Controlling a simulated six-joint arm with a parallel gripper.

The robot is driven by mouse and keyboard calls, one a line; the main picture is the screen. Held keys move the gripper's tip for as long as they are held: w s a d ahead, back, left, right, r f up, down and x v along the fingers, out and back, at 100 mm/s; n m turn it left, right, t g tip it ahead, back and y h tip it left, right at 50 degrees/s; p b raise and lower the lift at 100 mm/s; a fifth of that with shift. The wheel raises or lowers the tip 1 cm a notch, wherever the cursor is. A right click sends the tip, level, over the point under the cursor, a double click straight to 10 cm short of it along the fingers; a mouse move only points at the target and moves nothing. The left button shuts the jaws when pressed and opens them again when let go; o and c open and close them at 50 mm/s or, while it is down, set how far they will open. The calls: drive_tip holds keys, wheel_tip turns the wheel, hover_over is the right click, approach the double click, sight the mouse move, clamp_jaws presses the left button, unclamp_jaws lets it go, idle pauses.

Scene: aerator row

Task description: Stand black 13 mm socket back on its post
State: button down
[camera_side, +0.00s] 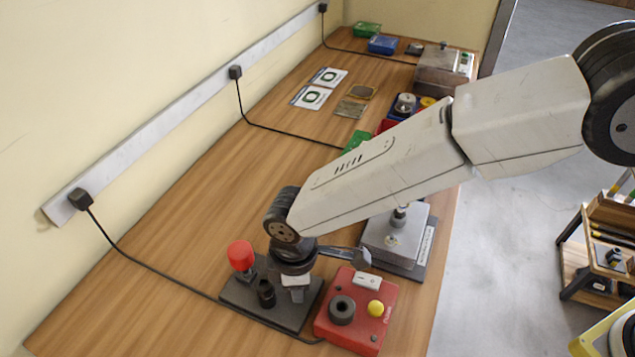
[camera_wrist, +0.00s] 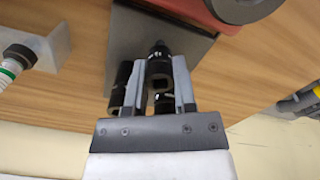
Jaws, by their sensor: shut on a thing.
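My gripper (camera_wrist: 160,62) is shut on a black socket (camera_wrist: 159,72), which sits between the two grey fingers in the wrist view, with a square hole facing the camera. A dark tip shows past its far end; I cannot tell whether this is a post. In the side view my gripper (camera_side: 294,291) points down over a dark base plate (camera_side: 240,292), and the held socket is hidden. Another black socket (camera_side: 266,294) stands on the plate, left of my gripper. In the wrist view a black socket (camera_wrist: 122,88) shows beside the left finger. Size marks are unreadable.
A red-topped piece (camera_side: 241,255) stands at the plate's back left. A red box (camera_side: 357,310) with a black ring and yellow button is close on the right. A grey metal fixture (camera_side: 395,241) stands behind it. A black cable (camera_side: 160,275) runs along the left.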

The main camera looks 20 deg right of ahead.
drive_tip(key=shift+f, duration=0.95)
drive_tip(key=shift+c, duration=1.7)
unclamp_jaws()
drive_tip(key=shift+r, duration=0.1)
drive_tip(key=shift+r, duration=3.45)
